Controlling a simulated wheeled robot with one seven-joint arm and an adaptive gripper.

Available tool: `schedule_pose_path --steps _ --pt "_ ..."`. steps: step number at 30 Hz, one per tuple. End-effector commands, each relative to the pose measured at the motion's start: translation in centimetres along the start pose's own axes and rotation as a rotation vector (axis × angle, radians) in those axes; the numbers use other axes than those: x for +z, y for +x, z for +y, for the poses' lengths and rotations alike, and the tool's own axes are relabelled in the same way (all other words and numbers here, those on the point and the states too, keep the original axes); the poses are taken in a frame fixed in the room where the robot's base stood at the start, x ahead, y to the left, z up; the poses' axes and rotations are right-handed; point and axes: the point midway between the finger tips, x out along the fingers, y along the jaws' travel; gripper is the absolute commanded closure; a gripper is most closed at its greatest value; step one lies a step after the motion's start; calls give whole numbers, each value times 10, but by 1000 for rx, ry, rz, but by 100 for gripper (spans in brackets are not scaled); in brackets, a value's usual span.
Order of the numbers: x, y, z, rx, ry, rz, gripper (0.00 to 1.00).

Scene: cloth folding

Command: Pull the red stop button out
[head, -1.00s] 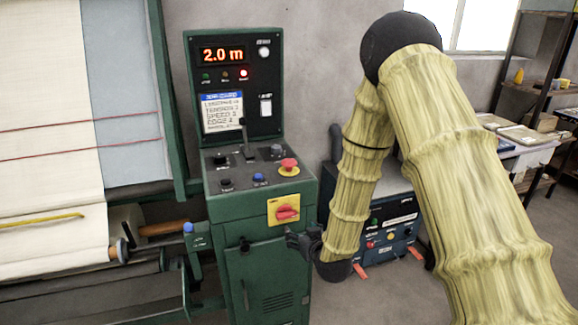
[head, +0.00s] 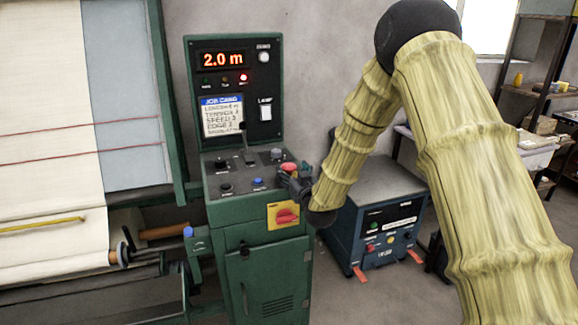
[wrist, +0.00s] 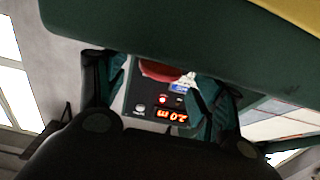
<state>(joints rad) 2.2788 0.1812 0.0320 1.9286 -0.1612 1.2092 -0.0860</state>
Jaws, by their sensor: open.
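The red stop button (head: 289,168) is a mushroom knob near the right edge of the green machine's sloped control panel (head: 240,172). My dark gripper (head: 294,184) is at that edge, just in front and to the right of the button, and hides part of its base. In the wrist view, which is upside down, the red button (wrist: 160,73) shows between the spread fingers of my gripper (wrist: 158,92). The gripper is open. I cannot tell whether a finger touches the button.
A red rotary switch on a yellow plate (head: 284,215) is on the cabinet front just below. A black lever (head: 245,145) and a blue button (head: 257,182) stand left on the panel. The display (head: 223,59) reads 2.0 m. A blue box (head: 375,215) stands right.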

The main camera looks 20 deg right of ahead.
Motion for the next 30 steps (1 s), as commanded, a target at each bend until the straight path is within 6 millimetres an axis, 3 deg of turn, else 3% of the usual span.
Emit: schedule_pose_path --steps 9,20,30 --pt "0 33 0 0 -1 0 32" --pt "0 37 0 0 0 0 32" --pt "0 37 0 1 0 0 90"
